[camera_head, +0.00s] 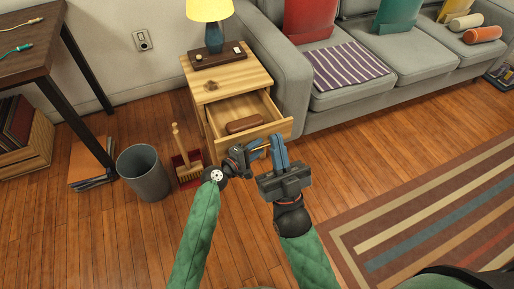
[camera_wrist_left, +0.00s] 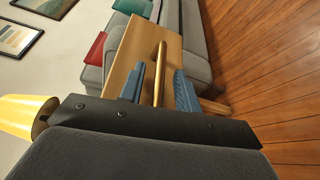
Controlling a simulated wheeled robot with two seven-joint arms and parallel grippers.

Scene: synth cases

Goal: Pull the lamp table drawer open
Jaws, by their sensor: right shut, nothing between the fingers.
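The wooden lamp table (camera_head: 228,85) stands beside the sofa, and its top drawer (camera_head: 272,134) is pulled out. A brown oblong case (camera_head: 244,124) lies in the drawer. My left gripper (camera_head: 262,148) is at the drawer front. In the left wrist view, the brass bar handle (camera_wrist_left: 159,75) stands between the blue fingers of my left gripper (camera_wrist_left: 159,88), with gaps showing on both sides. My right gripper (camera_head: 280,151) is shut and empty, just right of the left one and in front of the drawer.
A lamp (camera_head: 214,38) stands in a dark tray (camera_head: 230,58) on the lamp table. A grey bin (camera_head: 144,174) and a brush with dustpan (camera_head: 184,158) stand left of it. The grey sofa (camera_head: 293,78) is close on the right. Wood floor lies in front.

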